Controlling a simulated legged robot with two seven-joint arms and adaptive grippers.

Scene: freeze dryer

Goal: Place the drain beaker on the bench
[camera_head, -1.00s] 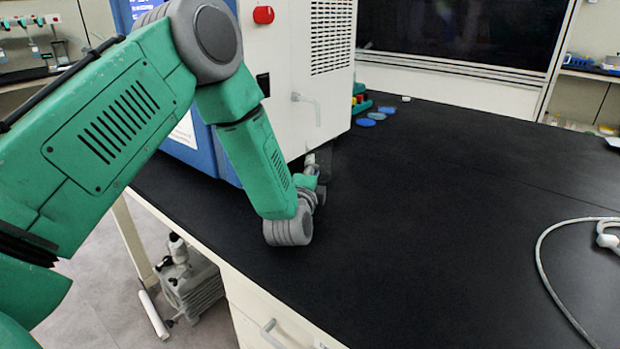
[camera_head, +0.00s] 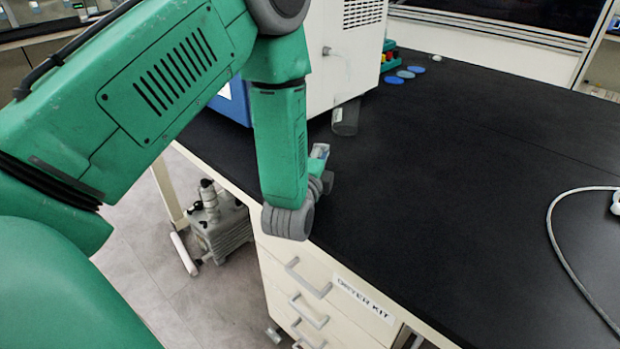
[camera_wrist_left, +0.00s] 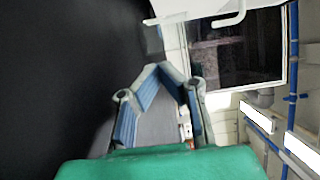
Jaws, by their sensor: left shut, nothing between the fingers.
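The drain beaker (camera_head: 345,117), a clear grey cup, stands upright on the black bench (camera_head: 460,190) against the right side of the white and blue freeze dryer (camera_head: 345,62). A drain spout (camera_head: 328,51) juts from the machine's side above it. My left gripper (camera_head: 320,152) is near the bench's front edge, in front of the beaker and apart from it. Its fingers are partly hidden by my wrist. In the left wrist view, the fingers (camera_wrist_left: 153,68) are shut and empty. My right gripper is not in view.
Blue discs (camera_head: 405,74) and a small green rack (camera_head: 389,58) lie behind the beaker. A pale cable (camera_head: 557,245) loops at the right. A drawer unit (camera_head: 325,295) is below the bench edge, and a pump (camera_head: 220,220) is on the floor. The bench's middle is clear.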

